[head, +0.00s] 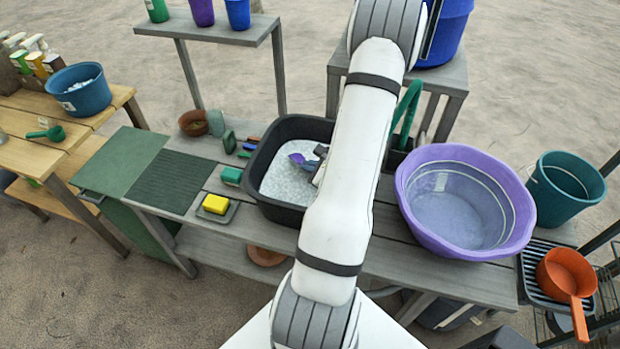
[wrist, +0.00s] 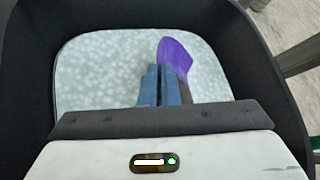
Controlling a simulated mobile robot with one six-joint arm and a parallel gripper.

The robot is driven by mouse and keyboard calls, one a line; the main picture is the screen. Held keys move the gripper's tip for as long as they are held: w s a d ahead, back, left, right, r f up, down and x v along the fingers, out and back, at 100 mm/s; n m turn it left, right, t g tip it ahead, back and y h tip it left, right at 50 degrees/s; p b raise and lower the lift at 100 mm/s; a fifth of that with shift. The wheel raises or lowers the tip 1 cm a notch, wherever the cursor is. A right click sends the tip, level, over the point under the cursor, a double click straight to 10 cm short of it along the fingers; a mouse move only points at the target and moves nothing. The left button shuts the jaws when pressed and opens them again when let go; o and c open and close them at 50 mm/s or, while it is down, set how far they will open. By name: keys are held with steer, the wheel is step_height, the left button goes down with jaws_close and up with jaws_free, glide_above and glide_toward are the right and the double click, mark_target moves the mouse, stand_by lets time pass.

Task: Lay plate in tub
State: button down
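The black tub (head: 262,205) stands on the grey bench, with pale, foamy-looking water in it. It fills most of the wrist view (wrist: 28,80). My gripper (wrist: 161,70) is inside the tub's outline, its two blue fingers close together with a narrow dark gap. A purple piece (wrist: 176,54) shows just beyond and to the right of the fingertips. It also shows in the head view (head: 299,159), over the water. I cannot tell whether the fingers hold it or whether it is the plate; no whole plate shows. My arm hides the tub's right part in the head view.
A large purple basin (head: 410,210) stands right of my arm. A teal bucket (head: 545,205) and an orange scoop (head: 567,275) are at the far right.

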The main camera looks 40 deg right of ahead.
steer(key=shift+s+d+f, duration=0.1)
steer(key=shift+f, duration=0.95)
steer(key=shift+s+f, duration=0.1)
steer(key=shift+f, duration=0.95)
steer(key=shift+f, duration=0.15)
steer(key=c, duration=1.7)
jaws_free()
steer(key=v, duration=1.2)
